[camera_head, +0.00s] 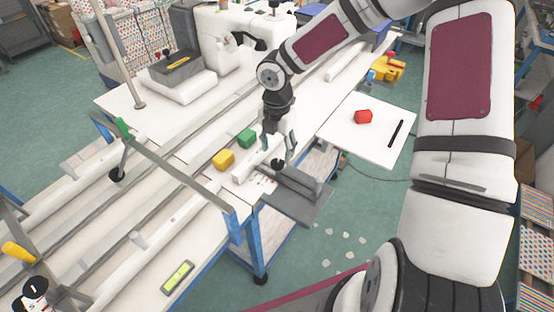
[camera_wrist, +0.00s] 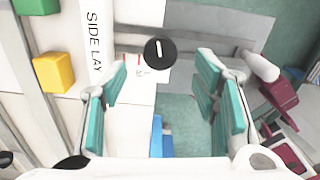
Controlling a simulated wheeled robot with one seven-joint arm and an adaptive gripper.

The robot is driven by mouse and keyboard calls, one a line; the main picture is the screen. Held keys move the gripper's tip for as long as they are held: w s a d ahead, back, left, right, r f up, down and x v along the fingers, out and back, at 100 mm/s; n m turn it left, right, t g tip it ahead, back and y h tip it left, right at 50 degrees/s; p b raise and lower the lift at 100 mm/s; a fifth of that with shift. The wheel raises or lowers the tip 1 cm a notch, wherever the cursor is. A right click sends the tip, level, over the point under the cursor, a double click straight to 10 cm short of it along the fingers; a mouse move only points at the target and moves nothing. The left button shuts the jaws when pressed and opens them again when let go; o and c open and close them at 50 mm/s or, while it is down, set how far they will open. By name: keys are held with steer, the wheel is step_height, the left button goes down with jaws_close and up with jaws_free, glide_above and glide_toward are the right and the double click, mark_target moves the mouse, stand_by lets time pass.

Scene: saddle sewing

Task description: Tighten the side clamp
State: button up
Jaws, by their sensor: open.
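The side clamp's round black knob (camera_wrist: 160,52) with a white mark shows in the wrist view at the edge of the white table. It also shows in the head view (camera_head: 278,163), below my gripper (camera_head: 279,146). In the wrist view my gripper (camera_wrist: 163,76) is open, its teal-padded fingers on either side of the knob and apart from it. Nothing is between the fingers but the view of the knob beyond. A white bar lettered "SIDE LAY" (camera_wrist: 97,40) lies just left of the knob. A grey metal plate (camera_wrist: 225,35) is behind and right of it.
A yellow block (camera_head: 224,160) and a green block (camera_head: 246,138) lie left of the gripper. A white side table (camera_head: 385,145) holds a red block (camera_head: 363,117) and a black pen (camera_head: 396,133). A sewing machine (camera_head: 230,38) stands at the back. A level (camera_head: 178,278) lies at the front.

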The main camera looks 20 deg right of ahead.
mark_target(277, 162)
steer(key=shift+f, duration=2.5)
steer(key=c, duration=1.2)
